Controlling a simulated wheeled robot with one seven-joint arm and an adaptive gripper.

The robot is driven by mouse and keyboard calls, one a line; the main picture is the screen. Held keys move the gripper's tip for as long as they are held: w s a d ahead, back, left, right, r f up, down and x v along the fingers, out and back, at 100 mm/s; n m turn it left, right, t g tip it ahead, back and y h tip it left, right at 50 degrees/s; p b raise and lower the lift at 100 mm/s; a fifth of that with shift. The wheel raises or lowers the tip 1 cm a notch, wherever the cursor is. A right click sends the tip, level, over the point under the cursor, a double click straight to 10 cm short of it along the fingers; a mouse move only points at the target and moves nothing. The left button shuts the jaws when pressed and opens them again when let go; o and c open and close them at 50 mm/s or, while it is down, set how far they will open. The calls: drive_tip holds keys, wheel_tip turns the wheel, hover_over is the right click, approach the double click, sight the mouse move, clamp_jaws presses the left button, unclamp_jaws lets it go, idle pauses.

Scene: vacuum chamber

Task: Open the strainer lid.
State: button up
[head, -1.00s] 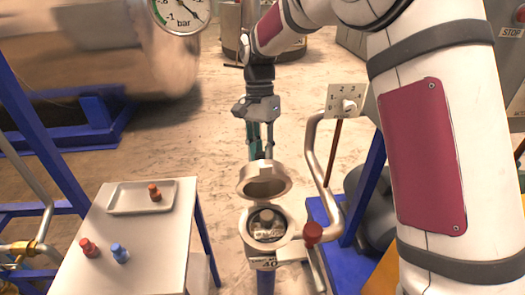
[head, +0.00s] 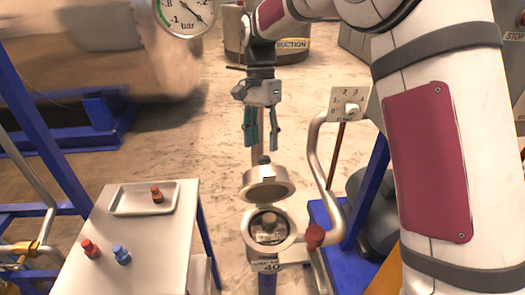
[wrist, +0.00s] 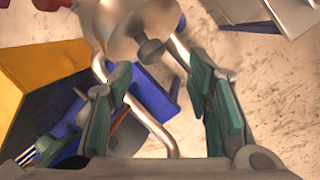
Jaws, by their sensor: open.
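The strainer (head: 246,228) is a round metal body with an open mouth, and a dark fitting shows inside. Its round lid (head: 268,188) stands raised and tilted back at the far side of the mouth, underside toward the head camera. The lid's dark knob (head: 264,160) sticks out behind its upper edge. The lid (wrist: 140,18) and knob (wrist: 151,49) also show at the top of the wrist view. My gripper (head: 261,146) is open and empty, pointing down just above the knob, apart from it. In the wrist view its green-padded fingers (wrist: 160,66) are spread.
A white table (head: 150,245) at left holds a tray (head: 125,209) with a brown-red piece, plus red and blue pieces. Blue frames stand on both sides.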

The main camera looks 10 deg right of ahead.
drive_tip(key=v, duration=0.7)
drive_tip(key=shift+r, duration=0.25)
drive_tip(key=shift+w, duration=0.1)
